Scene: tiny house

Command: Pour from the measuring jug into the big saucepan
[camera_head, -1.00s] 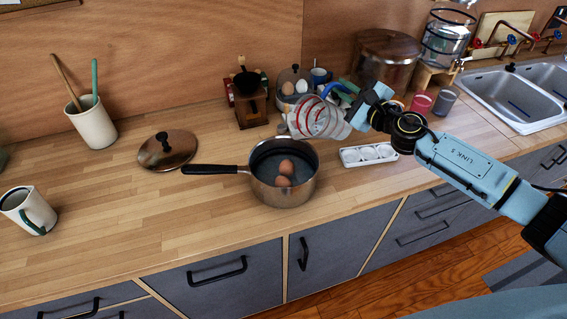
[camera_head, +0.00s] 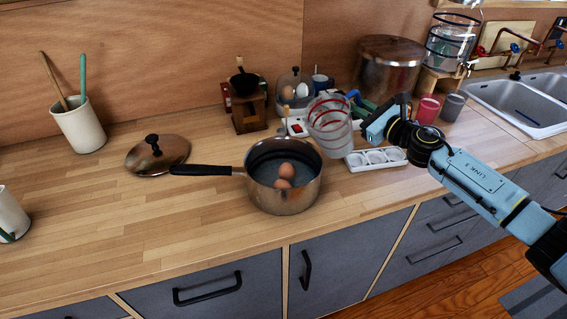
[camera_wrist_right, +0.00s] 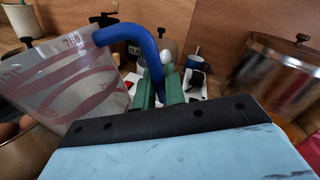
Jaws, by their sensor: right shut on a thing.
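The clear measuring jug (camera_head: 328,128) with red markings is held above the counter, just behind and right of the saucepan, nearly upright. It also shows at the left of the right wrist view (camera_wrist_right: 72,88). I cannot tell whether it holds liquid. My right gripper (camera_head: 362,110) is shut on its blue handle (camera_wrist_right: 148,50), the green fingers around it. The big steel saucepan (camera_head: 283,198) stands on the counter, its black handle pointing left. Two brown eggs (camera_head: 286,171) lie inside, with what looks like water. My left gripper is not in view.
The saucepan's lid (camera_head: 157,158) lies to its left. A white egg tray (camera_head: 378,160) is right of the saucepan. Behind stand a coffee grinder (camera_head: 246,104), an egg cooker (camera_head: 294,88) and a large copper-coloured pot (camera_head: 388,68).

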